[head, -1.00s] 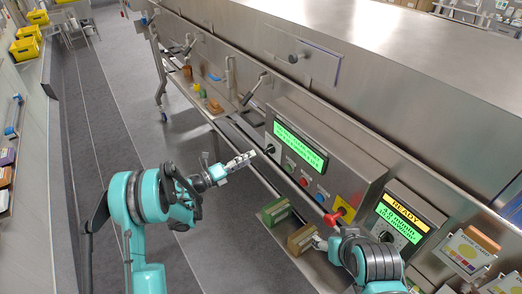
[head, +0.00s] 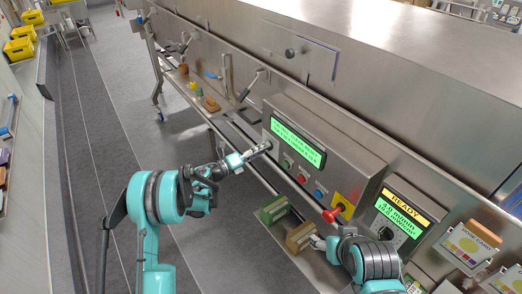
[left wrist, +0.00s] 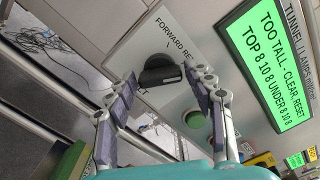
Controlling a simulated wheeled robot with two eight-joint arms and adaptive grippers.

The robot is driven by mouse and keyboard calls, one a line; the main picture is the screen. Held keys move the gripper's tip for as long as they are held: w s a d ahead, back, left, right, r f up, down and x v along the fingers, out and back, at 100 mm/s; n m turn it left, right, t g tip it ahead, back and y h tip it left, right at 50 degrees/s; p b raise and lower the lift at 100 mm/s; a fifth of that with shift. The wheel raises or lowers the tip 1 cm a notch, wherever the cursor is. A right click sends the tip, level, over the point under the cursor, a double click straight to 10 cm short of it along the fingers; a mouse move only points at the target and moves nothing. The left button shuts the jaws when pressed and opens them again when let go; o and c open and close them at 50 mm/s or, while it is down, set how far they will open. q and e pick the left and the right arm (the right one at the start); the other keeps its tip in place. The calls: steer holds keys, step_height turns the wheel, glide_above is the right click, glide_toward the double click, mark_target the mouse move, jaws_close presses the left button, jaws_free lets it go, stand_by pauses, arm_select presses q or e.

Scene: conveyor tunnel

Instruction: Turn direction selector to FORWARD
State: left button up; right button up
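The direction selector (left wrist: 160,72) is a black knob with a bar grip on the grey control panel, below a label reading "FORWARD RE…", partly cut off by my finger. The bar lies roughly sideways in the left wrist view; which word it points to I cannot tell. My left gripper (left wrist: 160,84) is open, its two grey-padded fingers on either side of the knob; contact is not clear. In the head view, the left gripper (head: 261,149) is at the panel's left end and hides the selector. My right gripper (head: 318,242) is low beside a brown block; its fingers are mostly hidden.
The panel's green screen (left wrist: 268,62) reads "TOO TALL - CLEAR, RESET". A green button (left wrist: 194,119) sits close to the selector. Red (head: 301,179) and blue (head: 320,192) buttons and a red knob on yellow (head: 335,212) follow rightward. Green (head: 274,209) and brown (head: 300,236) blocks lie below.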

arm_select(q)
steer(key=c, duration=0.6)
steer(key=shift+n, duration=0.4)
steer(key=n+b, duration=0.3)
steer(key=n, duration=0.8)
stand_by(0.3)
